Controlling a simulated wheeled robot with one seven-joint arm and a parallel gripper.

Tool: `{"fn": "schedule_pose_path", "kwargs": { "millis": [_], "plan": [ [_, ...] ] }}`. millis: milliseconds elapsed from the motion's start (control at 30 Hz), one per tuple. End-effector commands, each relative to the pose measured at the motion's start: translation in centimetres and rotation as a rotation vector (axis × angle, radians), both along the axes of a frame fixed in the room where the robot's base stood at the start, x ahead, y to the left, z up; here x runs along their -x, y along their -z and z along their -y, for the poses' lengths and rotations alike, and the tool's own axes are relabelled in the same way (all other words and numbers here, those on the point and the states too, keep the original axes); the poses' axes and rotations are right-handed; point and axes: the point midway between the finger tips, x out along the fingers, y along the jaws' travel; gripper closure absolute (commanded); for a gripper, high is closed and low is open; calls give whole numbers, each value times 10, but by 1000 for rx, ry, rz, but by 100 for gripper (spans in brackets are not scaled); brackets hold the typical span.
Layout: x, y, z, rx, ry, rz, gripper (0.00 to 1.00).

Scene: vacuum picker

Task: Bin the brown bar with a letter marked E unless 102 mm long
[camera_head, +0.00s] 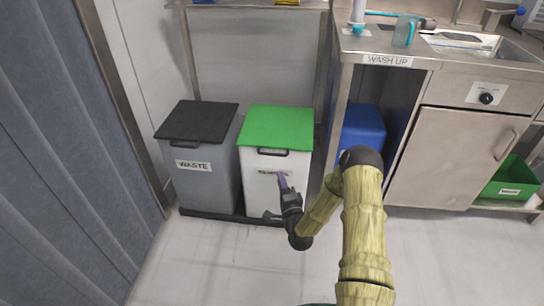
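No brown bar and no letter E can be made out in this view. A grey bin with a black lid, labelled WASTE (207,185), stands at the left, its lid down. My gripper (284,190) is black and is seen from behind, in front of the white bin with the green lid. A small purple piece (282,182) shows at its tip; I cannot tell whether it is held or part of the gripper. The fingers are too small and dark to show whether they are open.
The white bin's green lid (277,127) is down. A WASH UP counter (400,52) with a sink stands at the right, a blue bin (363,128) under it. A green crate (512,180) sits low at far right. A grey curtain (62,160) hangs left. The front floor is clear.

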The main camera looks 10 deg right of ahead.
Motion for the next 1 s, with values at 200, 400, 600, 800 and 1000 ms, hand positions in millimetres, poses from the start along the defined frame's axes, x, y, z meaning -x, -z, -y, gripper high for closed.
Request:
{"fn": "schedule_pose_path", "kwargs": {
  "millis": [200, 400, 600, 800, 1000],
  "plan": [
    [-39, -5, -3, 1, 1, 4, 67],
    [-74, -12, -6, 0, 1, 4, 67],
    [-107, -17, -9, 1, 1, 3, 67],
    [-125, -21, -13, -2, -1, 0, 67],
    [-126, -22, -13, -2, -2, -1, 67]
  ]
}}
